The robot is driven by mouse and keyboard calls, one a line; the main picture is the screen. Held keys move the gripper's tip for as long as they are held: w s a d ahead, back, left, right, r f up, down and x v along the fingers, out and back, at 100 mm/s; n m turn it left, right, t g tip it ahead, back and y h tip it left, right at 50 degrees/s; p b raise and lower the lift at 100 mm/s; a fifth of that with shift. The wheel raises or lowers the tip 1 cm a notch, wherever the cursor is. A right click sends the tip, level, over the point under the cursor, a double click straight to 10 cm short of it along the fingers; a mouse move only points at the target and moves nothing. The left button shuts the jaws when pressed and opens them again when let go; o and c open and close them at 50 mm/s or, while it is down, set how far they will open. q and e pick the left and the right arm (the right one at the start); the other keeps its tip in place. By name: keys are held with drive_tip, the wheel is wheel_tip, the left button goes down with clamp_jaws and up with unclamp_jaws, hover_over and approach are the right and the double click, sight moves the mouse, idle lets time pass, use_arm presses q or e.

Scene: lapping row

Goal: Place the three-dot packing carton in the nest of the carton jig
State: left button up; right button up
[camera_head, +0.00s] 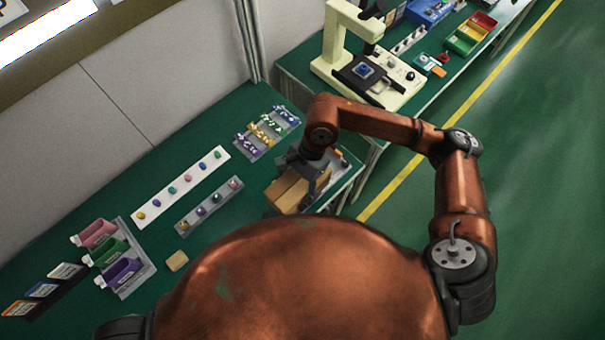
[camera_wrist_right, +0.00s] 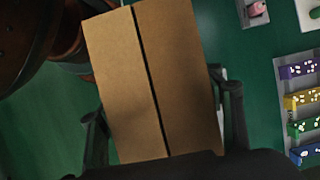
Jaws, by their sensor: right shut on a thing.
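A brown carton (camera_head: 287,191) is held in my right gripper (camera_head: 305,176) near the right end of the green bench. In the right wrist view the carton (camera_wrist_right: 150,75) fills the middle, with a dark seam along its top and a gripper finger on either side. No dots show on the faces I can see. The gripper is shut on it. I cannot tell whether the carton touches the bench or anything under it. A grey fixture (camera_head: 341,164) shows partly behind the gripper; I cannot tell whether it is the carton jig. My left gripper is not in view.
A rack of dotted coloured pieces (camera_head: 266,131) stands just left of the right arm. A white strip (camera_head: 158,204) and a grey strip (camera_head: 191,215) hold coloured knobs. A small tan block (camera_head: 177,261) lies at the front. A cream machine (camera_head: 336,45) stands on the far bench.

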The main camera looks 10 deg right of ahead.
drive_tip(key=w+f, duration=0.1)
drive_tip(key=w, duration=0.1)
drive_tip(key=w+d+f, duration=0.1)
drive_tip(key=w, duration=0.1)
drive_tip(key=w+d+f, duration=0.1)
drive_tip(key=w, duration=0.1)
drive_tip(key=shift+d, duration=0.25)
drive_tip(key=w+f, duration=0.1)
drive_tip(key=w+d+f, duration=0.1)
drive_tip(key=f, duration=0.1)
drive_tip(key=w+f, duration=0.1)
drive_tip(key=f, duration=0.1)
drive_tip(key=shift+w+d, duration=0.2)
drive_tip(key=shift+w, duration=0.2)
drive_tip(key=shift+w+f, duration=0.15)
drive_tip(key=shift+f, duration=0.1)
drive_tip(key=shift+w+d+f, duration=0.1)
drive_tip(key=shift+f, duration=1.5)
drive_tip(key=shift+f, duration=0.15)
drive_tip(key=o, duration=0.8)
drive_tip(key=shift+c, duration=0.2)
drive_tip(key=o, duration=0.4)
drive_tip(key=shift+o, duration=0.2)
